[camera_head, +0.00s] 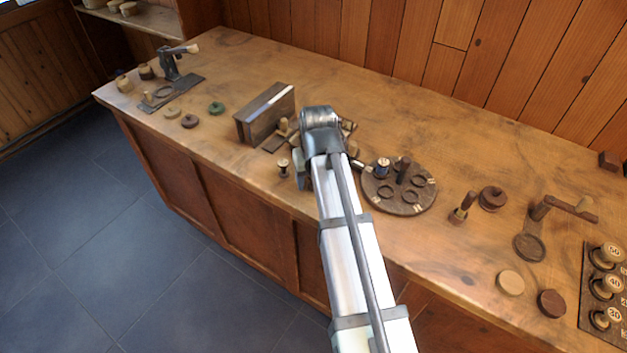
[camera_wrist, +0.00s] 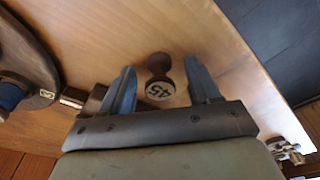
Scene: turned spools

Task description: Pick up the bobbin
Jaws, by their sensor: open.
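I cannot tell whether the fingertips are level with the bobbin. My arm hides part of the counter behind it.
A round dark carousel (camera_head: 399,208) with a blue-wound spool (camera_head: 382,168) stands right of my gripper. A wooden block (camera_head: 265,112) stands behind left. The counter (camera_head: 235,175) is bare left of the bobbin. A numbered rack (camera_head: 590,312) is far right.

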